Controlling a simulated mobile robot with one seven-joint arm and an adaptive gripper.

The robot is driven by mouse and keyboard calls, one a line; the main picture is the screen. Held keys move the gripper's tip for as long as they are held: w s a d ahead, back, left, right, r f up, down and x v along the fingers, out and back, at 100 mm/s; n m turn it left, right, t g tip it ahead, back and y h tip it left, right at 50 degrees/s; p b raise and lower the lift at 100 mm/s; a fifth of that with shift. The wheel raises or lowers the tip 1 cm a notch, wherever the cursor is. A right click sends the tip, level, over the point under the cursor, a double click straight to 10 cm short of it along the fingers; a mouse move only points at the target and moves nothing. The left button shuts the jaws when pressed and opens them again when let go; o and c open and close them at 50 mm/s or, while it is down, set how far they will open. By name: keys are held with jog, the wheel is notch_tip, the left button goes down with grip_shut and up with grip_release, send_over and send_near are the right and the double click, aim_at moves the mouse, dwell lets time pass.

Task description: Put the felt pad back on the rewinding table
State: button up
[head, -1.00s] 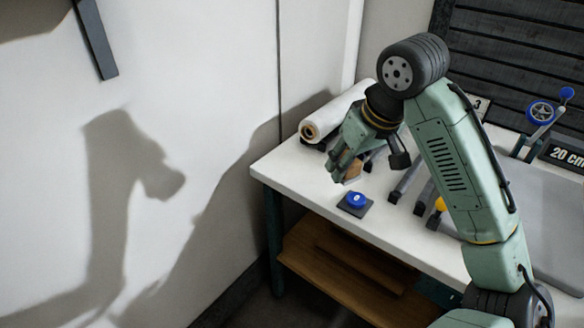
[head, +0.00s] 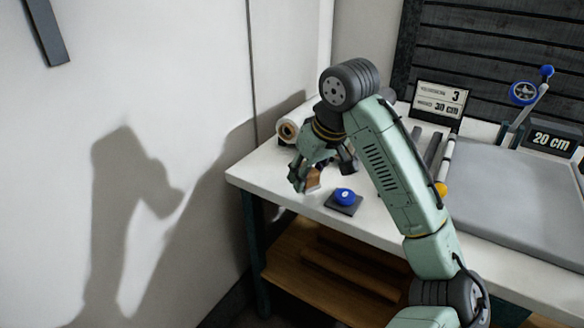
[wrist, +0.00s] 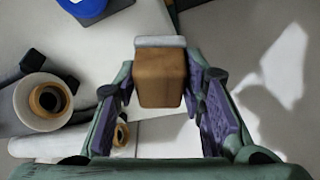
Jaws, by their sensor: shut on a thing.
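The felt pad (wrist: 160,78) looks like a brown, wood-coloured block with a pale grey layer along its far edge. My gripper (head: 306,180) is shut on it, with one finger on each side in the wrist view. In the head view the felt pad (head: 314,180) shows partly behind the fingers, over the left front part of the white rewinding table (head: 390,219). I cannot tell whether it touches the tabletop.
A blue round-topped object on a dark square base (head: 344,197) stands just right of my gripper. A roll (head: 287,129) lies behind it, and a yellow knob (head: 440,189) is farther right. Signs (head: 438,103) and a grey plate (head: 525,205) occupy the right side.

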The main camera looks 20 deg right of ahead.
jog(key=w, duration=0.3)
jog(key=w+p, duration=0.1)
jog(key=w, duration=0.5)
jog(key=shift+w+d+f+p, duration=0.1)
jog(key=shift+w+f+p, duration=0.1)
jog(key=shift+f+p, duration=0.15)
jog(key=shift+s+p+x, duration=0.2)
jog(key=shift+x, duration=0.7)
jog(key=shift+s+p+x, duration=0.15)
jog(key=shift+x, duration=0.75)
jog(key=shift+d+f, duration=0.15)
jog(key=shift+f, duration=0.15)
jog(key=o, duration=1.1)
jog(key=b+v, duration=0.1)
jog(key=v, duration=1.1)
jog(key=shift+s+r, duration=0.1)
